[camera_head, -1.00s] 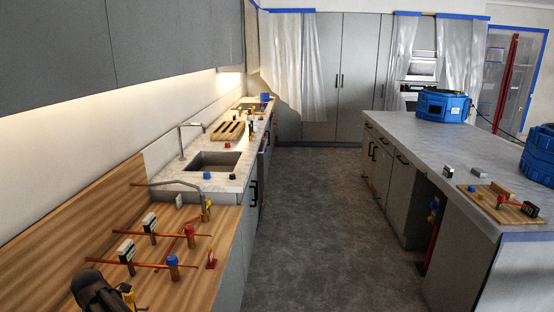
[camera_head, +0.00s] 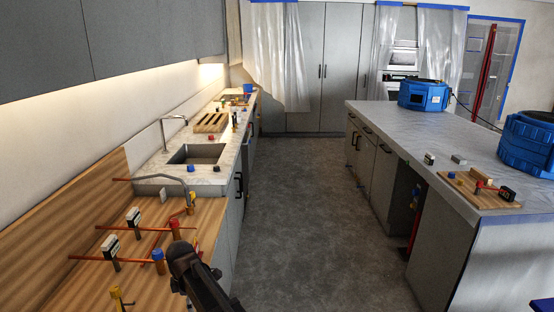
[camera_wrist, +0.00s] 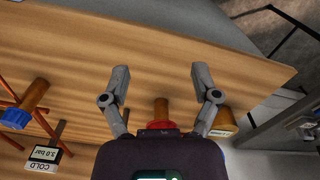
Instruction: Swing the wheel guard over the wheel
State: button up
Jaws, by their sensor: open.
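My gripper (camera_wrist: 160,70) is open in the wrist view, its two grey fingers spread apart over the wooden worktop with nothing between the tips. A red wheel (camera_wrist: 160,125) on a copper-coloured stem lies between the finger bases, partly hidden by the gripper body. In the head view a red wheel (camera_head: 174,224) stands on the pipework, just beyond the dark end of my arm. The fingers cannot be made out there. I cannot clearly pick out the wheel guard in either view.
A blue wheel (camera_head: 158,255), two gauge blocks and copper pipes stand on the wooden worktop (camera_head: 75,285). A yellow fitting (camera_head: 117,292) is at the front. A sink (camera_head: 197,154) lies farther back. An island (camera_head: 420,135) is at right, with clear floor between.

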jog(key=d+m, duration=1.1)
jog(key=d, duration=1.4)
jog(key=s+d+m, duration=0.3)
jog(key=d+m, duration=0.2)
jog(key=d, duration=0.4)
jog(key=s+d+m, duration=0.3)
jog(key=d+m, duration=0.2)
jog(key=d, duration=0.4)
jog(key=shift+s+d+m, duration=0.15)
jog(key=shift+d+m, duration=0.15)
jog(key=shift+m, duration=0.1)
